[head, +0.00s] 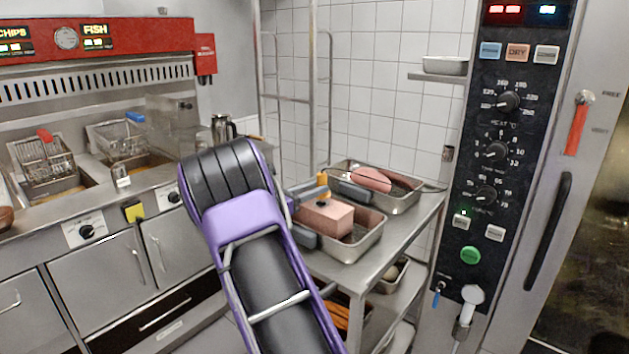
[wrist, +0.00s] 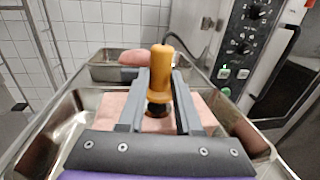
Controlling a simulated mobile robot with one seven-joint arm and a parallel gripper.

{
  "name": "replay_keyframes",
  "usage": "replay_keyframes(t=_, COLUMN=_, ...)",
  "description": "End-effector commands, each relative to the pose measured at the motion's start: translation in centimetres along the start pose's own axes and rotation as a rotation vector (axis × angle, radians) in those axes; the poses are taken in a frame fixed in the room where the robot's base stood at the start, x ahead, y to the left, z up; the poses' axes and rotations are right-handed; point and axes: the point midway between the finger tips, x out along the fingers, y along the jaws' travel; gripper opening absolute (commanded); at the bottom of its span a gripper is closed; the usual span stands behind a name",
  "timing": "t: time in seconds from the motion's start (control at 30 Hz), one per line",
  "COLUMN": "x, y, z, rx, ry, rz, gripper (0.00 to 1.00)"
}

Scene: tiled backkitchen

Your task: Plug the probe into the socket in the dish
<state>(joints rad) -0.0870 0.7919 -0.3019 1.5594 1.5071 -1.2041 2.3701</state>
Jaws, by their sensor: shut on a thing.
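The probe has an orange handle (wrist: 160,72) with a dark collar below it; its handle also shows in the head view (head: 323,181). My gripper (head: 322,195) is shut on the probe, with one grey finger on each side, and holds it roughly upright. The probe is over a pink block (head: 327,217) that sits in the metal dish (head: 371,238). In the wrist view the dark collar is close to the block's top (wrist: 190,104).
A second metal tray (head: 402,203) with a pink piece of meat (head: 371,179) stands behind on the same steel table (head: 408,232). A dark cable (wrist: 198,42) runs behind the probe. The oven control panel (head: 500,150) stands close on the right, fryers (head: 60,195) on the left.

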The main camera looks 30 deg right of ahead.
Motion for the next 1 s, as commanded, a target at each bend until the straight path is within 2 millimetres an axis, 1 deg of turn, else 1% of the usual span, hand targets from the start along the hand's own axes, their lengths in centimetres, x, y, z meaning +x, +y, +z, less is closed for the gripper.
replay_keyframes(t=0.1, x=0.0, y=0.0, z=-0.9, rx=-0.001, ry=-0.001, rz=0.000, gripper=0.00)
replay_keyframes(t=0.3, x=0.0, y=0.0, z=-1.6, rx=0.000, ry=-0.001, rz=0.000, gripper=0.00)
replay_keyframes(t=1.0, x=0.0, y=0.0, z=-1.7, rx=0.001, ry=-0.001, rz=0.000, gripper=0.00)
